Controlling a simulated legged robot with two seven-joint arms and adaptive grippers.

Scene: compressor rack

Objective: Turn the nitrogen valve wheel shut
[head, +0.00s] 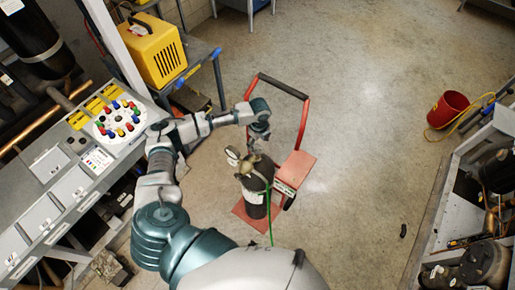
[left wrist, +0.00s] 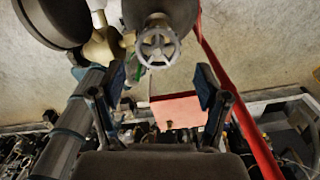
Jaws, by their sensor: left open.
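The nitrogen cylinder (head: 254,203) is dark with a pale label and stands upright on a red hand truck (head: 295,171). A brass regulator with a round gauge (head: 233,154) sits at its top. The valve wheel (left wrist: 158,45) is a small grey spoked handwheel, seen face-on in the left wrist view. In the head view my gripper hides it. My left gripper (head: 260,132) is above the cylinder top. In the left wrist view the left gripper (left wrist: 160,84) has its fingers wide apart, and the wheel lies beyond and between them, apart from both. My right gripper is not in view.
A green hose (head: 269,215) hangs from the regulator. The hand truck's red frame rises beside the cylinder. A grey bench with a coloured-knob panel (head: 120,119) and a yellow case (head: 155,48) are at left. A red bucket (head: 447,109) stands at right. Floor right of the truck is clear.

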